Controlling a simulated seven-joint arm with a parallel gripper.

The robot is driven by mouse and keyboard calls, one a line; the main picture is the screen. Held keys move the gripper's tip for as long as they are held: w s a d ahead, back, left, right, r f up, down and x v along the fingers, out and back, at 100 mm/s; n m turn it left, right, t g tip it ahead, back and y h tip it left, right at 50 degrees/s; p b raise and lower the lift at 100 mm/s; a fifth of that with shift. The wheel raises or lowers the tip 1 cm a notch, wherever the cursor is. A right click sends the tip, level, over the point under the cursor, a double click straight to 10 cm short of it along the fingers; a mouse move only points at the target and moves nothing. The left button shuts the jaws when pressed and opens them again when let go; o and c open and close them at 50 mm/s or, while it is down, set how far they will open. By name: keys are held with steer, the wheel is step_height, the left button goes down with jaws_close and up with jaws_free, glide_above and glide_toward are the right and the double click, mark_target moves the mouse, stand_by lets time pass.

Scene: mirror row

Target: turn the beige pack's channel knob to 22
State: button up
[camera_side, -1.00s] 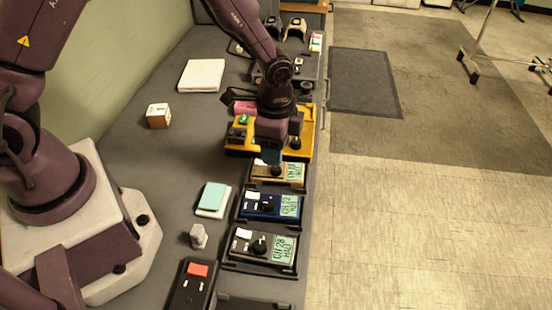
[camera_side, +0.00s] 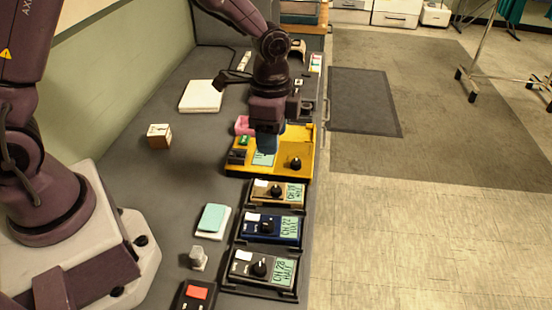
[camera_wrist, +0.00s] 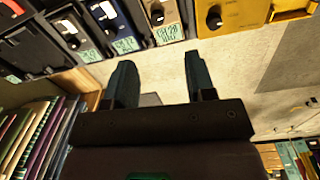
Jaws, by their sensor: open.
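The beige pack (camera_side: 262,197) lies in the row on the bench in the side view, just in front of the yellow unit. Its black channel knob (camera_side: 276,191) sits left of a green handwritten label (camera_side: 292,194), too small to read surely. The pack also shows at the top of the wrist view, with its knob (camera_wrist: 157,17) and label (camera_wrist: 168,34). My gripper (camera_side: 267,150) is over the yellow unit, behind the beige pack and apart from its knob. In the wrist view its two teal fingers (camera_wrist: 157,62) are spread, with nothing between them.
The yellow unit (camera_side: 299,143) has its own black knob (camera_side: 295,163). A blue pack (camera_side: 256,231) and a grey pack (camera_side: 242,270) lie nearer in the row. A teal-topped pad (camera_side: 213,220) and a wooden block (camera_side: 159,136) lie left on the grey bench, with free room between.

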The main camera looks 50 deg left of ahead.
mark_target(276, 189)
steer(key=f+m, duration=0.3)
steer(key=f, duration=0.1)
steer(key=d+f+m, duration=0.1)
steer(key=f+m, duration=0.2)
steer(key=f, duration=0.1)
steer(key=f+m, duration=0.3)
steer(key=f, duration=0.1)
steer(key=shift+d+f+m, duration=0.25)
steer(key=shift+f+m, duration=0.05)
steer(key=shift+m, duration=0.1)
jaws_close()
